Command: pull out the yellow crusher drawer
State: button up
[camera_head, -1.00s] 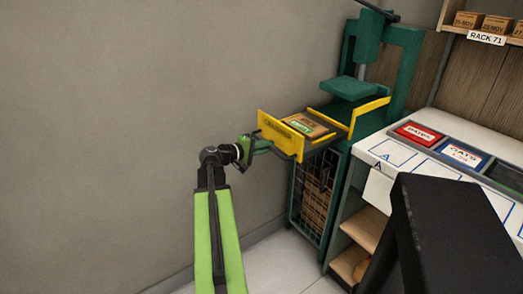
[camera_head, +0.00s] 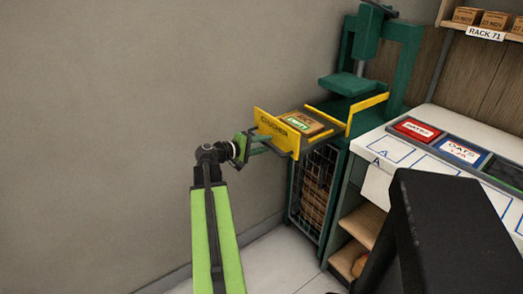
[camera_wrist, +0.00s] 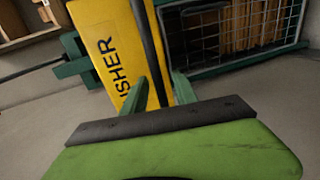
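The yellow crusher drawer (camera_head: 276,133) stands out from the green press, with its lettered yellow front toward my arm and yellow side rails behind. A flat brown box (camera_head: 305,122) with a green-and-white label lies in it. In the wrist view the drawer's yellow front (camera_wrist: 105,50) fills the upper left, and a dark handle bar (camera_wrist: 146,40) crosses in front of it. My gripper (camera_head: 264,144) is at the drawer front. Its two green fingers (camera_wrist: 160,90) are spread apart with the bar between them, and a gap shows on each side. Whether either finger touches the bar is hard to tell.
The green press (camera_head: 345,87) stands behind the drawer, with a wire cage (camera_head: 315,190) holding brown cardboard below. A white counter (camera_head: 440,122) with labelled trays is at right. A large black shape covers the lower right. The grey wall side at left is clear.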

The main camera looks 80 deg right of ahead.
jog(key=p+v, duration=0.3)
jog(key=v, duration=1.4)
jog(key=shift+a, duration=0.1)
